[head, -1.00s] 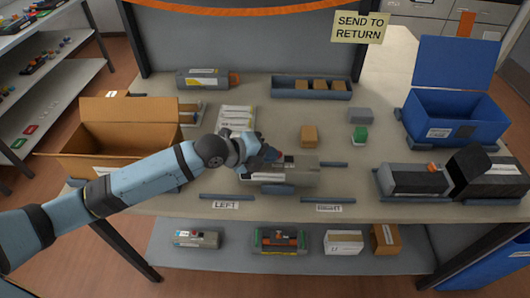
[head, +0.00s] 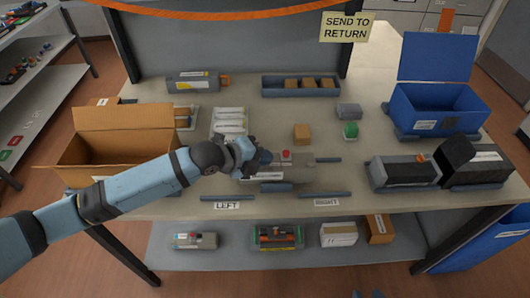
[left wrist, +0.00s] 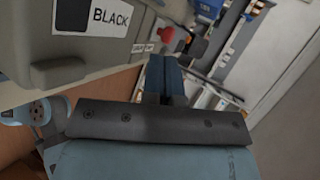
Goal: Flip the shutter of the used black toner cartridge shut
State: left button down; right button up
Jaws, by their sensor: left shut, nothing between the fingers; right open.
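The grey toner cartridge (head: 300,173) lies at the table's front middle, between the LEFT and RIGHT labels. A red part (head: 287,154) shows on its top. In the left wrist view the cartridge (left wrist: 30,50) fills the upper left, with a BLACK label on its side and the red part (left wrist: 166,34) beyond. My left gripper (head: 265,157) is shut and empty, over the cartridge's left end. Its fingers (left wrist: 165,80) show beside the cartridge; contact is unclear. The gripper partly hides the cartridge, and I cannot make out the shutter. My right gripper (head: 368,294) shows only its tips at the bottom edge.
An open cardboard box (head: 110,151) stands at left and a blue bin (head: 435,117) at right. Dark cartridges (head: 400,171) lie at front right. A small brown box (head: 302,133) and a green-topped item (head: 350,130) stand behind the grey cartridge.

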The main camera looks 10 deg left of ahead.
pick_arm(q)
jog(key=v, duration=0.9)
jog(key=shift+s+a+r+b, duration=0.2)
jog(key=shift+s+b, duration=0.1)
pick_arm(e)
jog(key=shift+d+f, duration=0.1)
jog(key=shift+d, duration=0.1)
jog(key=shift+a, duration=0.15)
